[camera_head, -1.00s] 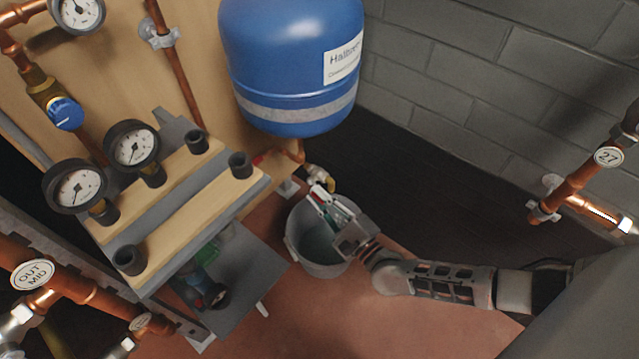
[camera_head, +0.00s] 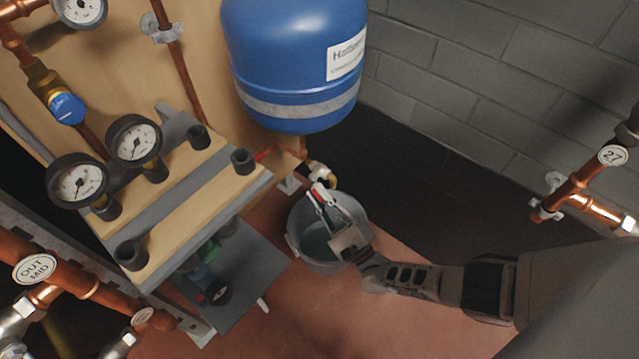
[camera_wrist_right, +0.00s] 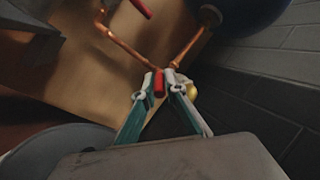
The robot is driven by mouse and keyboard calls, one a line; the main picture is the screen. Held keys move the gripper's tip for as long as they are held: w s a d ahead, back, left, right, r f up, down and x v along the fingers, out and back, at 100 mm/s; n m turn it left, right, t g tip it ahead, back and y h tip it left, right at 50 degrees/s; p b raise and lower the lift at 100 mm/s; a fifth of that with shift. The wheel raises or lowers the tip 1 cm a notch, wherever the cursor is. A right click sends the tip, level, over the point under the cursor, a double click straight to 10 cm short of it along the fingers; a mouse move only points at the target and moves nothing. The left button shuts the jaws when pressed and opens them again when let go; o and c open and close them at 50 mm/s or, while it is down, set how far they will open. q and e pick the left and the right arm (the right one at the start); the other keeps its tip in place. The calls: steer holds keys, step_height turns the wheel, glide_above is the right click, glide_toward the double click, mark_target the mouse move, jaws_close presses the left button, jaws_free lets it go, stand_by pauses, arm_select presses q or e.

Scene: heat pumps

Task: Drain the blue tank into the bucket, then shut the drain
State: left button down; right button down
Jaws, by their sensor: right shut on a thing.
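The blue tank (camera_head: 292,70) hangs on the wooden panel, its copper pipe leading down to a brass drain valve (camera_head: 323,175). The grey bucket (camera_head: 298,258) stands on the floor below the valve. My right gripper (camera_head: 319,193) reaches over the bucket from the right, with its fingers at the valve. In the right wrist view it (camera_wrist_right: 165,78) is shut on a red handle (camera_wrist_right: 158,84), with brass just beside the fingertip. The fingers partly hide the valve and the bucket's inside. I cannot tell whether water is flowing. My left gripper is not in view.
A bench with black pipe stubs (camera_head: 243,160) and gauges (camera_head: 78,182) stands left of the bucket. A copper pipe tagged 27 (camera_head: 586,180) is at the right, before the block wall (camera_head: 470,85). Reddish floor (camera_head: 330,315) is open in front of the bucket.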

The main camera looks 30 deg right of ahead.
steer(key=shift+d, duration=0.2)
steer(key=c, duration=2.1)
jaws_free()
steer(key=shift+a, duration=0.1)
steer(key=v, duration=1.2)
steer(key=shift+s, duration=0.1)
